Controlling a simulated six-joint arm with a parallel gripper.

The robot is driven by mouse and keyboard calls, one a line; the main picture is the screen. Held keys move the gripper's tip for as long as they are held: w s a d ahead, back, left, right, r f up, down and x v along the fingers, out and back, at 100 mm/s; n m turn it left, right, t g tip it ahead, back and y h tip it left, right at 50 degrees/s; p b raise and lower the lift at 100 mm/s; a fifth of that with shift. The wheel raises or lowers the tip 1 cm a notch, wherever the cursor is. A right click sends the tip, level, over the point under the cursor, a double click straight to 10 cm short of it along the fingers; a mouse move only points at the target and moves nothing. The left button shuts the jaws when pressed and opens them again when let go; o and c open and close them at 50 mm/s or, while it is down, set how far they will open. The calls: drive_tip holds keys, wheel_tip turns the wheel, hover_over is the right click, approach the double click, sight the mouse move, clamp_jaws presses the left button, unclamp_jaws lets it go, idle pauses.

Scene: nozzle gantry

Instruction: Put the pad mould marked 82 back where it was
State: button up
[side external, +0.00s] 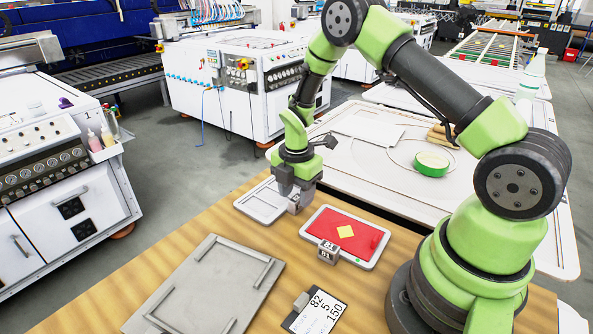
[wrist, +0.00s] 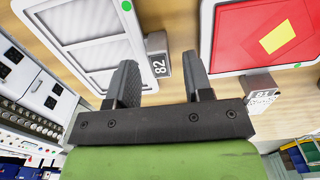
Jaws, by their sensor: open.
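The pad mould marked 82 (side external: 263,203) is a pale, flat framed tray lying on the wooden table, left of my gripper in the side view. In the wrist view the mould (wrist: 92,49) shows pale panels and a green dot. Its grey tag block, reading 82 (wrist: 158,64), is at its edge and appears between my fingers. My gripper (side external: 297,203) points down beside the mould. In the wrist view my gripper (wrist: 160,62) is open, with nothing seen held. Whether the fingers touch the tag I cannot tell.
A second mould with a red pad and yellow square (side external: 345,236) lies close on the right, with its own tag block (side external: 328,253). A grey ridged plate (side external: 208,285) lies in front. A card reading 82, 5, 150 (side external: 318,313) lies near my base.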

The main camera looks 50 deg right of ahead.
drive_tip(key=s+a+r+m+t, duration=0.25)
drive_tip(key=r+m, duration=0.35)
drive_tip(key=r, duration=1.4)
drive_tip(key=s+a+r+m+t+y, duration=0.1)
drive_tip(key=s+a+r+m+t, duration=0.1)
drive_tip(key=s+m, duration=0.6)
drive_tip(key=s+a+r+m+t+y, duration=0.1)
drive_tip(key=s+a+r+m+t, duration=0.1)
drive_tip(key=s+a+r+m, duration=0.3)
drive_tip(key=shift+s+r+m+t, duration=0.35)
drive_tip(key=shift+s+r+m, duration=0.3)
drive_tip(key=shift+s+m, duration=1)
drive_tip(key=shift+s, duration=0.15)
